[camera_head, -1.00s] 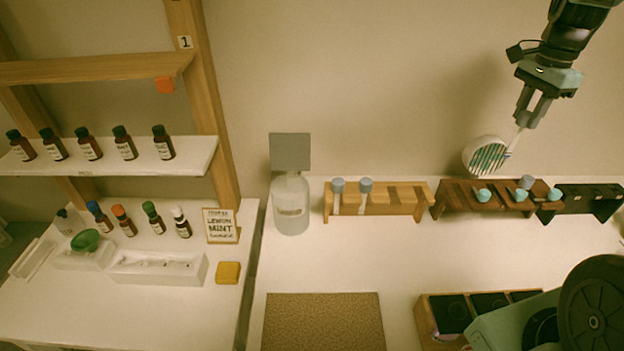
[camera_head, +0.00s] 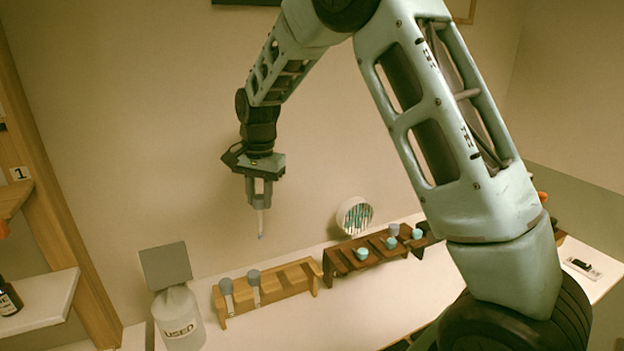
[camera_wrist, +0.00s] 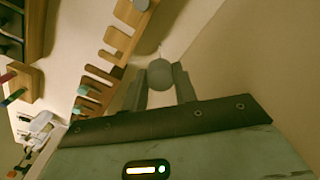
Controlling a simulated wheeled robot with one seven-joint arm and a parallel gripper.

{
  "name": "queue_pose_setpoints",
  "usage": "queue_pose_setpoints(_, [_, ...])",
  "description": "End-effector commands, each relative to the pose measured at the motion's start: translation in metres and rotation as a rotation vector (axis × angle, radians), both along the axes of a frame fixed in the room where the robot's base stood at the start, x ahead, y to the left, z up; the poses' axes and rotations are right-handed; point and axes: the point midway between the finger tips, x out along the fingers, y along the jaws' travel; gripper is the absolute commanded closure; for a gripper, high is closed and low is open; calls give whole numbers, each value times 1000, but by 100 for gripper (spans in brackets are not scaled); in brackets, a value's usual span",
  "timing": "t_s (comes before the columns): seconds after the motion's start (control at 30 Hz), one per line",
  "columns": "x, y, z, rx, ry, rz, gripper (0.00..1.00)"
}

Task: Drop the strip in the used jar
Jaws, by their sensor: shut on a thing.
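My gripper (camera_head: 260,203) points down and is shut on a thin pale strip (camera_head: 260,224) with a bluish lower tip. The strip hangs in the air above the right part of the light wooden rack. The used jar (camera_head: 180,323) is a clear whitish jar labelled "USED", at the lower left of the head view, with a grey square plate (camera_head: 166,266) at its top. My gripper is above and to the right of the jar, apart from it. In the wrist view my gripper (camera_wrist: 161,88) has a grey rounded piece between its fingers; the strip is hard to make out there.
The light wooden rack (camera_head: 290,280) with two grey-topped pieces stands beside the jar. A dark rack (camera_head: 345,259) with pale blue caps and a round striped dish (camera_head: 354,215) are further right. A shelf post (camera_head: 60,220) rises at the left.

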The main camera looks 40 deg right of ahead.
Motion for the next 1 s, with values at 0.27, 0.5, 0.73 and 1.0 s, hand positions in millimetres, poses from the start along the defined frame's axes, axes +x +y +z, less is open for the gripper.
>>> queue_pose_setpoints(0.27, [-1,132,-8,23,-14,264,87])
queue_pose_setpoints(0.5, [-14,200,-13,38,-19,398,87])
queue_pose_setpoints(0.73, [-19,216,-18,42,-20,432,87])
queue_pose_setpoints(1.0, [-19,216,-34,42,-20,431,87])
